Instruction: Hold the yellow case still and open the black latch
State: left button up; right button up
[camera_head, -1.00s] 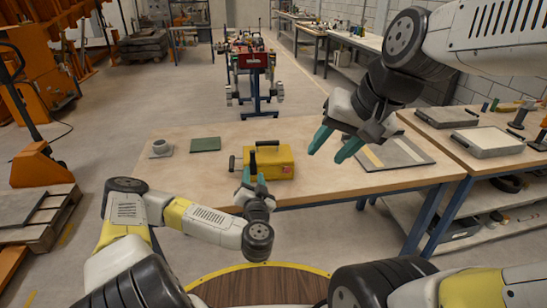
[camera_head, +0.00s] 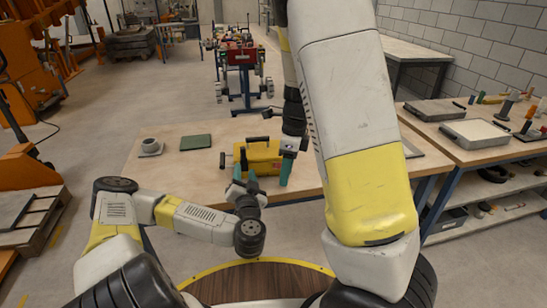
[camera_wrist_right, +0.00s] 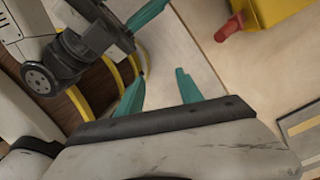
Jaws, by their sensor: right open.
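The yellow case (camera_head: 264,156) stands on the wooden table in the head view, with a black handle on top. A dark bar (camera_head: 222,160) sticks out at its left side. I cannot tell for sure which dark part is the latch. My left gripper (camera_head: 245,180) is at the case's front left; whether it touches or grips anything is unclear. My right gripper (camera_head: 285,172) is at the case's front right, pointing down. In the right wrist view its teal fingers (camera_wrist_right: 158,88) are apart with nothing between them. The case (camera_wrist_right: 282,10) shows at the top right there, with a red part (camera_wrist_right: 229,28) sticking out.
A side bench at the right holds grey trays (camera_head: 474,133) and tools. My right arm hides much of the table's right side.

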jog(key=w+a+f+m+t+h, duration=0.25)
jog(key=w+m+h, duration=0.35)
jog(key=w+m, duration=0.35)
jog(key=x, duration=0.5)
jog(key=w+x, duration=0.1)
jog(key=x, duration=0.1)
jog(key=shift+f, duration=0.1)
grip_shut()
dwell(1.2)
